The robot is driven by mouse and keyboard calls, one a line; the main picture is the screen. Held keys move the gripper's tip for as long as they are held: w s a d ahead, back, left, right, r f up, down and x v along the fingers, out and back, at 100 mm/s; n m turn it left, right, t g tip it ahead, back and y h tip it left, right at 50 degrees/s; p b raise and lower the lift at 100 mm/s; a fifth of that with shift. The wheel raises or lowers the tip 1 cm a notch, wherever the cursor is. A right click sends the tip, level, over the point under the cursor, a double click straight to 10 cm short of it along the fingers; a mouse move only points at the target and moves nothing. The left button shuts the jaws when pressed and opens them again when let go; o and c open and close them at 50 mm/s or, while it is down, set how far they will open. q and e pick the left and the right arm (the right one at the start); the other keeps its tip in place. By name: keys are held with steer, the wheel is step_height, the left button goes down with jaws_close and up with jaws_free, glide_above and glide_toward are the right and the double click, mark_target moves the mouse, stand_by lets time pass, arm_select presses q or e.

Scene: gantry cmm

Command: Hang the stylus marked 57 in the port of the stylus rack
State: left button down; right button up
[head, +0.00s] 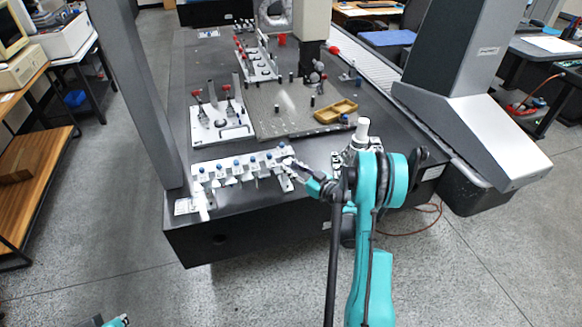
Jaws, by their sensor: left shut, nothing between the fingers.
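The stylus rack (229,174) is a long pale bar near the front edge of the dark table, with several blue-topped styli (238,163) along it. Their markings are too small to read, so I cannot tell which is 57. My right gripper (292,167) is at the right end of the rack, reached over from the right by the teal arm.
A white plate (210,137) with red-topped posts stands behind the rack. A tan tray (336,111) lies on the grey plate (280,118). Grey gantry columns (136,90) rise at both sides.

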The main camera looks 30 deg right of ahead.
steer(key=o, duration=0.4)
steer(key=shift+r, duration=0.15)
step_height(320, 180, up, 10)
steer(key=shift+f, duration=0.15)
steer(key=shift+a, duration=0.1)
stand_by(0.4)
steer(key=s+a+r+g, duration=0.1)
steer(key=s+a+g, duration=0.25)
steer(key=a, duration=0.55)
steer(key=s+a+r+g, duration=0.1)
steer(key=s+a+g, duration=0.25)
steer(key=a, duration=0.55)
steer(key=s+a+f+m+g+h, duration=0.1)
steer(key=s, duration=0.6)
steer(key=s+a+f+m+g+h, duration=0.1)
steer(key=s+a+h, duration=0.1)
steer(key=s, duration=0.6)
steer(key=s+a+f+m+g+h, duration=0.1)
steer(key=s+f+h, duration=0.1)
steer(key=s, duration=0.5)
steer(key=shift+s+a, duration=0.15)
